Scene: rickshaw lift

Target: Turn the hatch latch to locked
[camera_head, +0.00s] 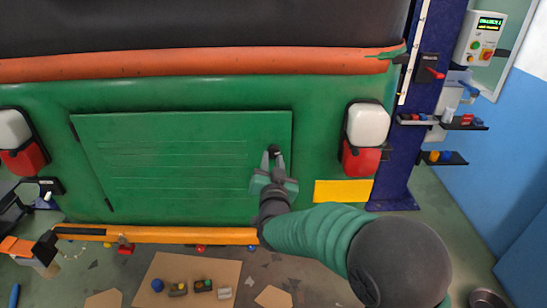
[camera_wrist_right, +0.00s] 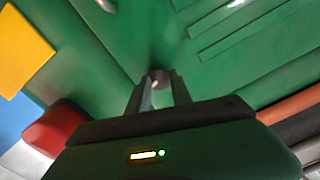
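The green hatch (camera_head: 185,170) is a flat panel on the back of the green vehicle and looks closed. The latch (camera_head: 273,149) is a small dark knob near the hatch's upper right edge; it also shows in the right wrist view (camera_wrist_right: 160,78). My right gripper (camera_head: 272,160) reaches up to it from below, with one finger on each side. In the right wrist view the fingers (camera_wrist_right: 160,88) stand apart, with the knob between their tips. Contact and the latch's exact angle cannot be told.
Tail lamps (camera_head: 361,157) flank the hatch. A yellow plate (camera_head: 343,191) is at lower right, and an orange bumper (camera_head: 165,235) runs below. A blue post (camera_head: 410,160) with small shelves stands at right. Loose parts lie on floor cardboard (camera_head: 150,292).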

